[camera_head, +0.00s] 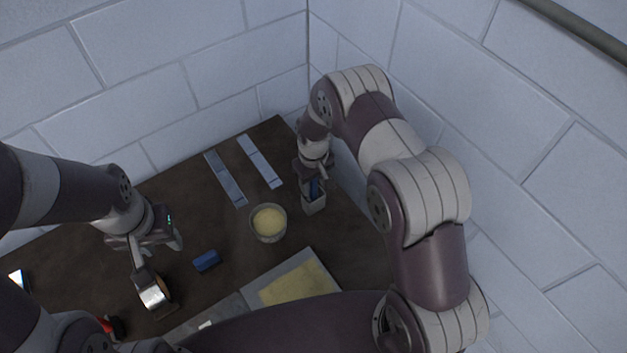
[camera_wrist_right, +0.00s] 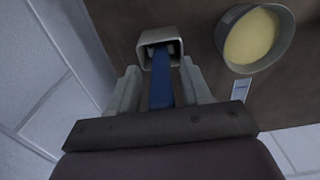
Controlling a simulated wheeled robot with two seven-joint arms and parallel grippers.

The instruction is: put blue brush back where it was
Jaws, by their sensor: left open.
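The blue brush (camera_wrist_right: 160,85) has its lower end inside a small grey square holder (camera_wrist_right: 176,47), which also shows in the head view (camera_head: 315,205). My right gripper (camera_wrist_right: 160,72) is over the holder, with one finger on each side of the blue handle. A narrow gap shows between each finger and the handle, so it looks open around it. In the head view my right gripper (camera_head: 314,182) partly hides the brush (camera_head: 314,188). My left gripper (camera_head: 157,255) is open at the left of the table, above and beside a tape roll (camera_head: 153,293).
A bowl of yellowish paste (camera_head: 268,222) stands left of the holder. Two grey strips (camera_head: 226,179) (camera_head: 260,161) lie behind it. A blue block (camera_head: 207,261) and a panel with a yellow sheet (camera_head: 300,284) lie nearer. Walls close in behind and right.

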